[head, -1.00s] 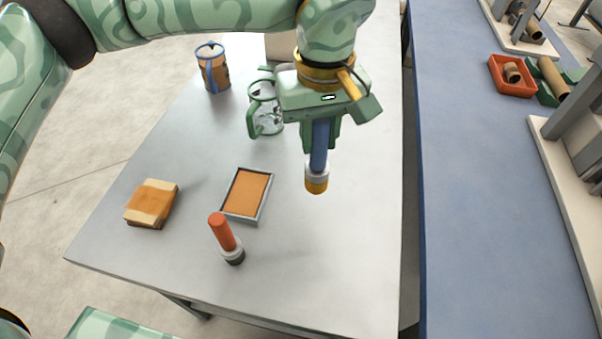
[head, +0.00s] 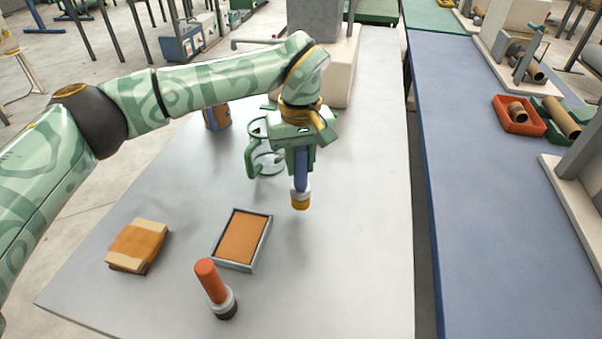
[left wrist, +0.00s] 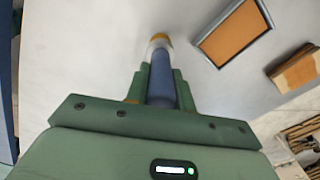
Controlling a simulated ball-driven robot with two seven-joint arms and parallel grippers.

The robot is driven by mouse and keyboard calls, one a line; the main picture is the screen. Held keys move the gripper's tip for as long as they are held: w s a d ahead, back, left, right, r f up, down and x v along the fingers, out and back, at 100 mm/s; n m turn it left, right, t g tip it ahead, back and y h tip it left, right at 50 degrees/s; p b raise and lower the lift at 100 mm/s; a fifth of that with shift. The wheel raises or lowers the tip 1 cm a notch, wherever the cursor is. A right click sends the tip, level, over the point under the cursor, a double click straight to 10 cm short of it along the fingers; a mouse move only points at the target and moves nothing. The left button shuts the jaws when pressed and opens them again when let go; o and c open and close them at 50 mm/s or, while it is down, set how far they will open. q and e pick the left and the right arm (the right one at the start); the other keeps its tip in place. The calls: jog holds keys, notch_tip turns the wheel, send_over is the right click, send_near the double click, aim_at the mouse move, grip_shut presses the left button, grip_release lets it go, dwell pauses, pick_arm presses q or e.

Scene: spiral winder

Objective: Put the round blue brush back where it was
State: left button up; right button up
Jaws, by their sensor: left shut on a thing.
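The round blue brush (head: 301,172) has a blue handle, a pale collar and yellow-orange bristles. My left gripper (head: 299,160) is shut on its handle and holds it upright, bristles down, over the grey table. I cannot tell whether the bristles touch the table. In the left wrist view the brush (left wrist: 162,82) lies between the two green fingers (left wrist: 161,88), its bristle end pointing away. A second round brush with an orange handle (head: 211,281) and dark bristles stands on the table at the front. My right gripper is not in view.
A grey tray with an orange pad (head: 243,240) and a wood-and-orange block (head: 137,245) lie to the left. A glass jug with a green handle (head: 264,160) and a brown-blue mug (head: 217,116) stand behind. The table's right side is clear; a blue bench (head: 480,200) runs beyond a gap.

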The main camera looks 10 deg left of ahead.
aim_at(300, 172)
pick_arm(q)
notch_tip(300, 172, down, 3)
jog(key=shift+f+b, duration=0.1)
jog(key=shift+b, duration=0.3)
jog(key=shift+r, duration=0.2)
jog(key=shift+f, duration=0.1)
jog(key=o, duration=1)
notch_tip(300, 172, up, 12)
jog(key=p, duration=0.4)
jog(key=shift+s, duration=0.1)
